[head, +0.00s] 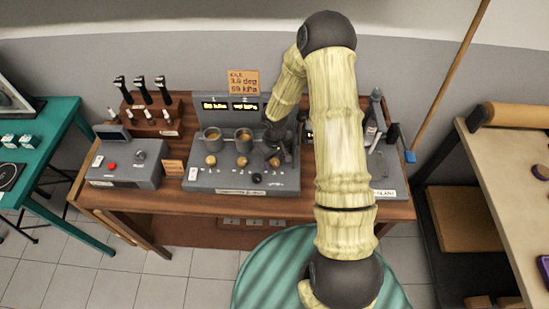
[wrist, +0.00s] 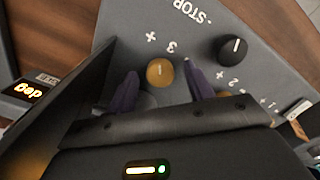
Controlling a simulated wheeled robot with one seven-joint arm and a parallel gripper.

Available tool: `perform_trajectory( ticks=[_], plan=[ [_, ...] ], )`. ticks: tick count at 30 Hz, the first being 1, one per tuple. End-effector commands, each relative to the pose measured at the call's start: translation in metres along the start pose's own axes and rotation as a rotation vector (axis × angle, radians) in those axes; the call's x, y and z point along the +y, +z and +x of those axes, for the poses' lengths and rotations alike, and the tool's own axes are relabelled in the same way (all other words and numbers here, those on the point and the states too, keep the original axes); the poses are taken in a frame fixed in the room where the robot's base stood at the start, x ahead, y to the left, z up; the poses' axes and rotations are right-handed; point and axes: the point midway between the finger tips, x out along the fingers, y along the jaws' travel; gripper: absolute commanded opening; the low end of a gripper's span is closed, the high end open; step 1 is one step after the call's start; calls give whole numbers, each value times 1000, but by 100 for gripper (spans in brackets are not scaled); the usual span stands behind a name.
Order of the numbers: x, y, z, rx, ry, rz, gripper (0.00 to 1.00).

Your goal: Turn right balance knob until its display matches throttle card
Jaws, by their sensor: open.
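The grey balance panel (head: 225,180) stands on the wooden bench with a row of brass knobs along its front. The right balance knob (wrist: 160,72), brass with a white pointer line and marked 3, shows in the wrist view. My gripper (wrist: 161,86) is open, its two dark purple fingers on either side of that knob; I cannot tell whether they touch it. In the head view my arm and gripper partly cover the panel's right side. The orange throttle card (head: 243,82) reads idle, 3.0 deg, 59 kPa. Lit displays (head: 229,105) sit below it, their digits too small to read.
A black knob (wrist: 233,50) sits close to the right finger, near the STOP marking. A grey box with a red button (head: 125,163) and a rack of black-handled tools (head: 145,105) stand to the left. A teal table (head: 45,145) is at far left.

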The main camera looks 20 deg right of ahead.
Motion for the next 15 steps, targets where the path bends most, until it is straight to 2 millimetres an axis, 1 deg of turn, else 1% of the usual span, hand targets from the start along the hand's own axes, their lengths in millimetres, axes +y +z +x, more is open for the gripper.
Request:
perform_trajectory(
  ticks=[2, 6, 9, 15],
  plan=[
    [0, 0, 0, 0, 0, 0, 52],
    [0, 0, 0, 0, 0, 0, 25],
    [0, 0, 0, 0, 0, 0, 7],
    [0, 0, -1, 0, 0, -8, 8]
  ],
)
